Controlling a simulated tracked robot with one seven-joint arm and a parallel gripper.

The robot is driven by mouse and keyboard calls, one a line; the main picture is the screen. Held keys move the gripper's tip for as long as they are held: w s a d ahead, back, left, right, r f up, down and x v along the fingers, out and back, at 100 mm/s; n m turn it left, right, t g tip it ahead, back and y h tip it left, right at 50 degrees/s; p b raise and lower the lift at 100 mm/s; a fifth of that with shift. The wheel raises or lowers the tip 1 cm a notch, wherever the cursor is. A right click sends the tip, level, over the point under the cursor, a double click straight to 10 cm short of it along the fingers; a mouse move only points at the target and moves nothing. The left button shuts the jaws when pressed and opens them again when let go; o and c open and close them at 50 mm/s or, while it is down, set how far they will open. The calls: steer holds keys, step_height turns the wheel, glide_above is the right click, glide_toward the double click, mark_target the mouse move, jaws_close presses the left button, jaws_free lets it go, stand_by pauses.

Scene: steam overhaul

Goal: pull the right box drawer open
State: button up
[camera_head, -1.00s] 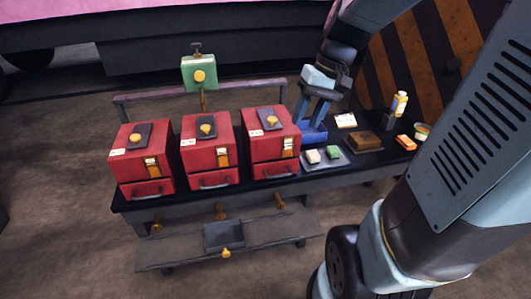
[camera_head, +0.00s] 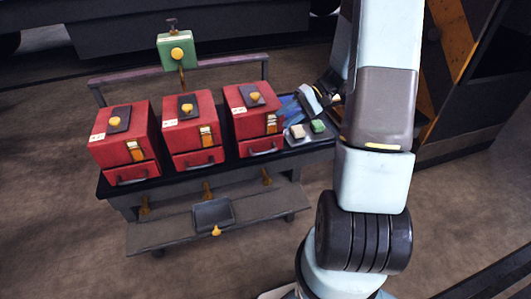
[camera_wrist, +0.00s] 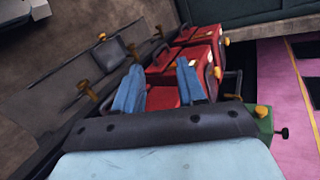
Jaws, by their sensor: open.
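The right red box (camera_head: 246,101) stands at the right end of a row of three red boxes. Its low drawer (camera_head: 262,148) sits flush in the front, with a dark bar handle across it. My gripper (camera_head: 288,108) is at the right side of this box, its blue fingers pointing left; the arm partly hides it. In the wrist view my gripper (camera_wrist: 158,84) shows two blue fingers spread apart with nothing held. The red side of the nearest box (camera_wrist: 162,97) appears between and beyond them. I cannot tell whether a finger touches it.
The boxes stand on a dark bench (camera_head: 170,182) with a lower shelf. A small tray (camera_head: 308,136) with a pale and a green block lies right of the right box. A green box (camera_head: 177,52) stands on a post behind. Floor in front is clear.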

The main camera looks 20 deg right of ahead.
steer(key=w+d+f+m+t+y, duration=0.2)
steer(key=d+f+t+y, duration=0.15)
steer(key=f, duration=0.55)
steer(key=m+t, duration=0.3)
steer(key=t, duration=0.1)
glide_toward(265, 152)
steer(key=x, duration=1)
steer(key=shift+w+f, duration=0.25)
steer(key=shift+f, duration=0.05)
steer(key=shift+c, duration=0.2)
jaws_close()
